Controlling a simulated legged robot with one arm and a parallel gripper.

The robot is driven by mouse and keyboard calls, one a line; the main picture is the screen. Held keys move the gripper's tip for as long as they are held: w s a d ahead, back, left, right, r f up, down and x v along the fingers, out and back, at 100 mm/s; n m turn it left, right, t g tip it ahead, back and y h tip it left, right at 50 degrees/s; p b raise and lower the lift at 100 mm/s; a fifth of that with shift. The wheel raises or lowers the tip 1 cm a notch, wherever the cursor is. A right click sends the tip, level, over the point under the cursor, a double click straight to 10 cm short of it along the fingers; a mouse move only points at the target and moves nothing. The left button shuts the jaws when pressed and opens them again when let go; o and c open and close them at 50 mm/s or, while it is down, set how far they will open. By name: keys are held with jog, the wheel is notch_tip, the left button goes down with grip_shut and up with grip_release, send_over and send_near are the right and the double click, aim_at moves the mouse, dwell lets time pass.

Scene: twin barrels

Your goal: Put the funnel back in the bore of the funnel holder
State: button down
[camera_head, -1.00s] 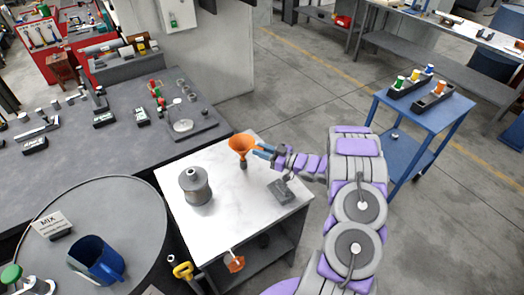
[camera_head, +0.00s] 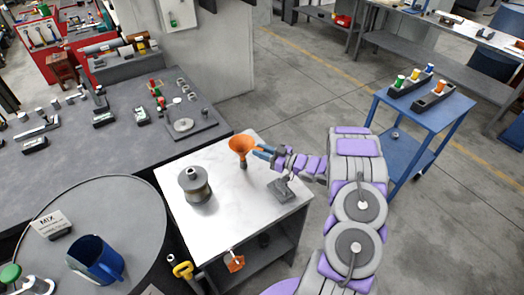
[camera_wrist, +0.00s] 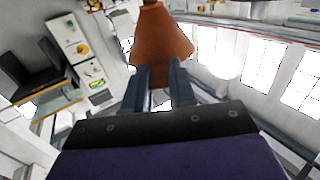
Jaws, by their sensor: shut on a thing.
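The orange funnel (camera_head: 242,144) is upright, wide mouth up, over the far part of the metal-topped table (camera_head: 232,222). It also shows in the wrist view (camera_wrist: 162,38), held at its orange tab. My gripper (camera_head: 263,152) comes from the right, its blue-grey fingers shut on the funnel's side. In the wrist view the fingertips (camera_wrist: 160,75) close on the tab. A dark piece shows at the funnel's lower end, and I cannot tell whether it is its spout or a support. A small grey block (camera_head: 281,190) on the table below my wrist may be the funnel holder; its bore is not discernible.
A grey, round can (camera_head: 195,184) with a small top neck stands left of the funnel on the same table. A round grey drum top (camera_head: 125,212) at the lower left carries a blue jug (camera_head: 97,261). A blue cart (camera_head: 424,116) stands at right. Bare metal lies in front.

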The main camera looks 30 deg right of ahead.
jog(key=shift+f+b, duration=0.5)
jog(key=shift+f, duration=0.75)
jog(key=c, duration=0.8)
grip_release()
jog(key=shift+c, duration=0.2)
jog(key=p+v, duration=0.1)
jog(key=v, duration=1.6)
jog(key=shift+s, duration=0.15)
jog(key=shift+d, duration=0.1)
